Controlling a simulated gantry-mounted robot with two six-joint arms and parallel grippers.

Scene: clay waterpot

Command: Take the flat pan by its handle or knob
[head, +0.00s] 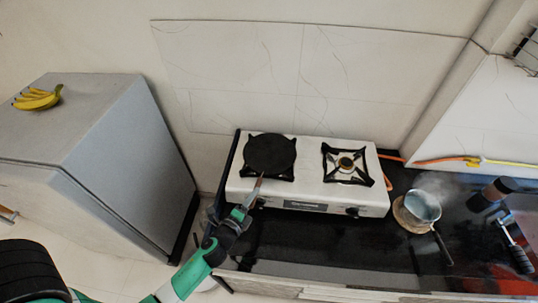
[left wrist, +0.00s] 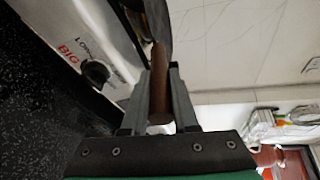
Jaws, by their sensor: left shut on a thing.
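The flat pan (head: 270,152) is round and black and rests on the left burner of the white stove in the head view. Its brown handle (head: 259,183) points toward me. My left gripper (head: 248,204) is at the near end of the handle. In the left wrist view the brown handle (left wrist: 160,85) runs between the two fingers of my left gripper (left wrist: 158,95), which are shut on it. Only a dark edge of the pan (left wrist: 158,22) shows at the top there. My right gripper is not in view.
The stove (head: 305,203) stands on a black counter (head: 290,240); its right burner (head: 346,164) is empty. A steaming pot (head: 423,206) sits on a round mat at the right. A grey fridge (head: 110,150) with bananas (head: 38,98) on top stands at the left.

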